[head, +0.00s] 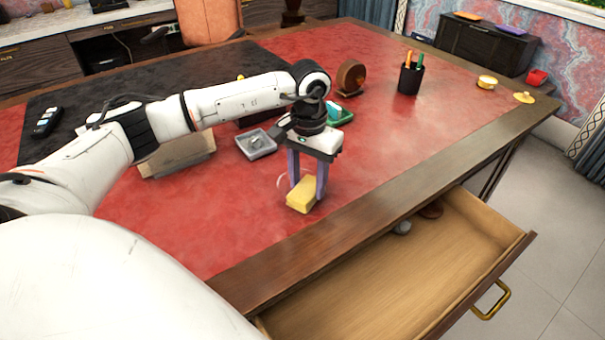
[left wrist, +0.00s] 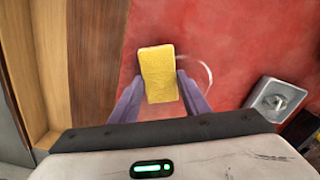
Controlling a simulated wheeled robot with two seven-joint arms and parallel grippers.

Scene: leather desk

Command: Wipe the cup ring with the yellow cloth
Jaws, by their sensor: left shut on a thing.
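The yellow cloth (head: 301,195) is a small folded block low over the red leather desk top, near its front wooden edge. My left gripper (head: 305,183) points down and is shut on the cloth, which also shows between the purple fingers in the left wrist view (left wrist: 158,75). The cup ring (left wrist: 207,75) is a thin pale arc on the red leather, just right of the cloth in the left wrist view. In the head view a bit of the ring (head: 280,182) shows left of the fingers. Part of the ring is hidden. My right gripper is not in view.
An open drawer (head: 400,285) juts out below the front edge. A grey tray (head: 256,145) stands behind and left of the gripper. A green-topped item (head: 338,114), a round brown object (head: 351,76) and a pen cup (head: 411,78) stand farther back.

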